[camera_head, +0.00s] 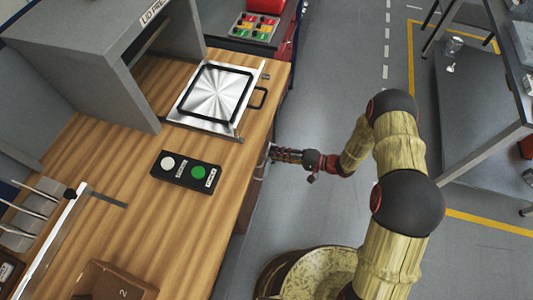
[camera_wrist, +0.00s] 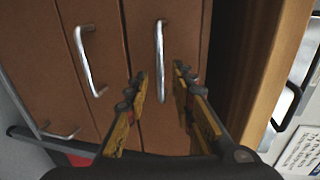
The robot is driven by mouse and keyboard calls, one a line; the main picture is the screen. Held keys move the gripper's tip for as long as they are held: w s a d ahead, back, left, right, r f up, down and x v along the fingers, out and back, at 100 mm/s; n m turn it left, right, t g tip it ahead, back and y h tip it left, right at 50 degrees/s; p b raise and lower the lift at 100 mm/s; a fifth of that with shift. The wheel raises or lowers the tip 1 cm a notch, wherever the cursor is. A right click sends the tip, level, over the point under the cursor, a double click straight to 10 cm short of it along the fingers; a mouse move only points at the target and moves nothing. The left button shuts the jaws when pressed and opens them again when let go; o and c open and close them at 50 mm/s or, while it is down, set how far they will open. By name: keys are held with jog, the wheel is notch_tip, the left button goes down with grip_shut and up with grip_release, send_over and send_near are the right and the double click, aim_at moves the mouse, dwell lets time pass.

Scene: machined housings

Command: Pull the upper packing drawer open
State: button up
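In the wrist view, the upper packing drawer is the brown front (camera_wrist: 190,35) nearest the table edge, with an upright-looking silver bar handle (camera_wrist: 159,45). My gripper (camera_wrist: 161,84) is open. Its two fingers appear on either side of the handle's lower part, with visible space on both sides. I cannot tell how deep the fingertips reach around the bar. The drawer front looks about level with the one beside it. In the head view my gripper (camera_head: 272,154) is at the right side of the wooden bench, and the drawer front is mostly hidden under the bench top.
Another drawer front with a silver handle (camera_wrist: 90,62) is to the left in the wrist view, with a further handle (camera_wrist: 60,132) beyond. The wooden bench top (camera_head: 130,165) holds a button box (camera_head: 186,171) and a metal plate (camera_head: 215,95). Open grey floor (camera_head: 310,90) lies right of the bench.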

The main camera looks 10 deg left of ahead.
aim_at(266, 153)
jog(key=shift+b+x, duration=0.4)
jog(key=shift+x, duration=1.95)
jog(key=c, duration=0.4)
grip_shut()
